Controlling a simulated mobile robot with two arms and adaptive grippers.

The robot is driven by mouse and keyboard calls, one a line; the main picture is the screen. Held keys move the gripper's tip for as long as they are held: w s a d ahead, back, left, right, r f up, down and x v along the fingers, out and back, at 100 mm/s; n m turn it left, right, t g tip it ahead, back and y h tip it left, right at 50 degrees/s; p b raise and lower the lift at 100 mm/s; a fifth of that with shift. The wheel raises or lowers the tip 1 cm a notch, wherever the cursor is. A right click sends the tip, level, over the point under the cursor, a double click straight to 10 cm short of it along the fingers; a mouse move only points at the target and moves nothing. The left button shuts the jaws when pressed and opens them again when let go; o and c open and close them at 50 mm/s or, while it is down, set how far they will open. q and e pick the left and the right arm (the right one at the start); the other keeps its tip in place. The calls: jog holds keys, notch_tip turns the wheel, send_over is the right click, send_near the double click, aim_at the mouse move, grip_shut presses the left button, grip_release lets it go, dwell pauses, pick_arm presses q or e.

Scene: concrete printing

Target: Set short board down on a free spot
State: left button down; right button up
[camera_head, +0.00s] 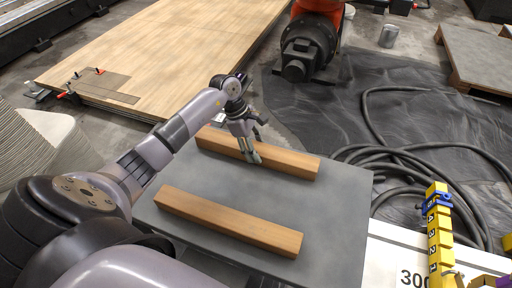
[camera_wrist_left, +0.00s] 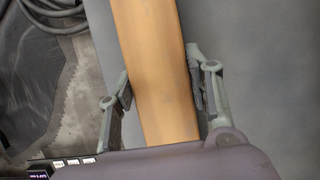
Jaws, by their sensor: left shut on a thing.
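My left gripper (camera_head: 251,158) is shut across a wooden board (camera_head: 290,162), taken to be the short board, along the far edge of a grey table (camera_head: 225,188). In the left wrist view the board (camera_wrist_left: 153,60) runs between the two fingers (camera_wrist_left: 162,92). The board lies level, at or very close to the tabletop; I cannot tell if it touches. A second wooden board (camera_head: 228,221) lies on the table's near side, roughly parallel and apart from it. My right gripper is not in view.
Bare grey tabletop lies between the two boards and at the table's right end. A black hose (camera_head: 400,155) coils on dark sheeting right of the table. A yellow numbered post (camera_head: 439,235) stands at the right. A large wooden panel (camera_head: 170,50) lies behind.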

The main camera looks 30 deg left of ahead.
pick_arm(q)
jog(key=c, duration=1.2)
grip_release()
jog(key=o, duration=0.4)
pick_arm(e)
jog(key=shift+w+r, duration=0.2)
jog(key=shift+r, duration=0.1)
pick_arm(q)
jog(key=shift+p+v, duration=0.5)
jog(key=shift+v, duration=5.6)
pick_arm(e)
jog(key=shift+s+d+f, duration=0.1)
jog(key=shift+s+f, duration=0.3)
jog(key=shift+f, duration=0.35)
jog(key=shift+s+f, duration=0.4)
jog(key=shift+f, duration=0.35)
